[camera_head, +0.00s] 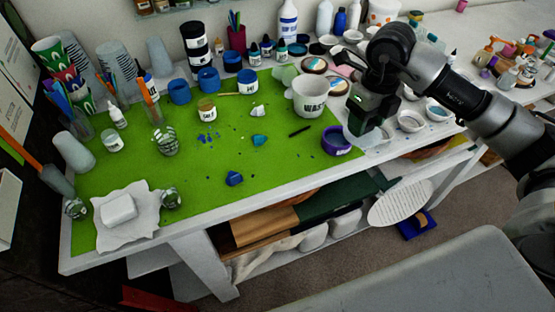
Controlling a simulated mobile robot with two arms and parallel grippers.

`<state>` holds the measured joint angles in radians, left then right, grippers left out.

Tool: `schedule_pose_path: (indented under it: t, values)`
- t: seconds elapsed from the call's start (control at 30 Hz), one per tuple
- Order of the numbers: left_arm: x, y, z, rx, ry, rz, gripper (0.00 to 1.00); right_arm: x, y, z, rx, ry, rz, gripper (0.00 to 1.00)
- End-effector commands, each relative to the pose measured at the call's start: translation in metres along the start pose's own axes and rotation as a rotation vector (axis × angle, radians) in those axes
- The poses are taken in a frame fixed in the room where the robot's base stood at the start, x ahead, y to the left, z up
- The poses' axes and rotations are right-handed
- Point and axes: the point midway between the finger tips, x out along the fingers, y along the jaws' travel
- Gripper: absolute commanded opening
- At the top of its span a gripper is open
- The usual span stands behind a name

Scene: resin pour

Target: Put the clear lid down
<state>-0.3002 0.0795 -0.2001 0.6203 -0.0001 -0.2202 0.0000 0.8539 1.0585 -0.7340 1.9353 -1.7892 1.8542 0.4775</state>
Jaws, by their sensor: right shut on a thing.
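My right gripper (368,122) comes in from the right and is above the right end of the green mat, near the table's front edge. It is shut on the clear lid (357,140), a pale see-through piece that shows faintly below the fingers. The gripper hides part of the lid, and its exact outline is hard to make out. An open dark blue tub (336,141) stands just left of the lid. I cannot tell whether the lid touches the tub or the table. My left gripper is not in view.
A white cup marked as waste (310,97) stands behind the tub. White bowls (410,121) stand to the right. Jars (207,110) and blue tubs sit at the mat's back. The green mat (270,170) has bare room at its front middle.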

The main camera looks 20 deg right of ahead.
Motion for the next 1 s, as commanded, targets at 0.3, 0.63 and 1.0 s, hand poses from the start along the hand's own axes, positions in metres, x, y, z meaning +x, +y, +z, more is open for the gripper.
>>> schedule_pose_path:
  t: [0.3, 0.63, 1.0]
  values:
    - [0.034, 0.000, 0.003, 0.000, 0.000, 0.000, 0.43, 0.014, 0.093, 0.021, -0.221, -0.010, -0.023, 0.30]
    - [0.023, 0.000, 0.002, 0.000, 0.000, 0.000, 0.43, 0.039, 0.130, 0.064, -0.245, -0.006, -0.027, 0.30]
    - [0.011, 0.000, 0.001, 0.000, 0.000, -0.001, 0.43, 0.079, 0.160, 0.119, -0.242, -0.010, -0.029, 0.30]
